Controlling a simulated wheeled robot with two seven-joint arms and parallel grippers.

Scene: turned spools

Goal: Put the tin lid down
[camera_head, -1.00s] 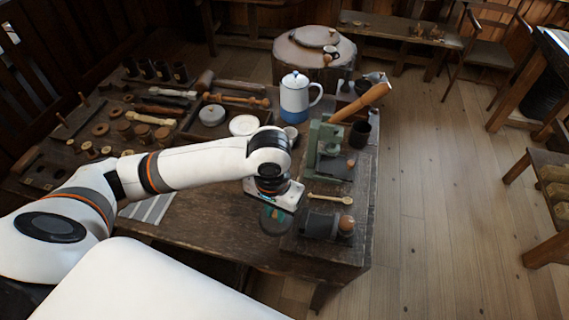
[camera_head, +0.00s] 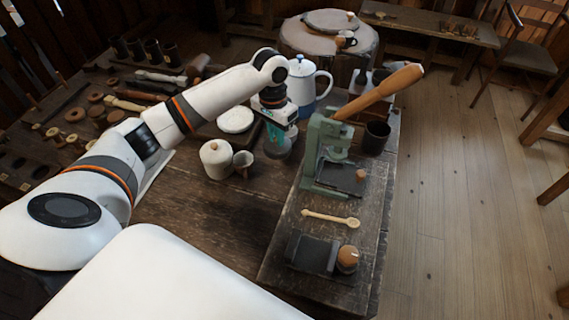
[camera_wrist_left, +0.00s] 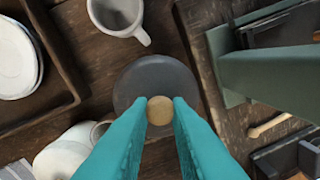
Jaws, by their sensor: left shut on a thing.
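The tin lid (camera_wrist_left: 142,80) is a dark grey disc with a pale wooden knob (camera_wrist_left: 160,108). My left gripper (camera_wrist_left: 160,112) has its teal fingers shut on this knob, one on each side. In the head view my left gripper (camera_head: 278,138) points down, with the lid (camera_head: 278,151) under it, between the white pot and the green press. I cannot tell whether the lid touches the table. The fingers hide part of its near side in the wrist view. My right gripper is not in view.
A white jug with a blue base (camera_head: 300,82) stands behind the gripper. A lidded white pot (camera_head: 216,160) and a small cup (camera_head: 243,163) stand to its left, the green press (camera_head: 322,150) to its right. The table's (camera_head: 205,220) front is bare.

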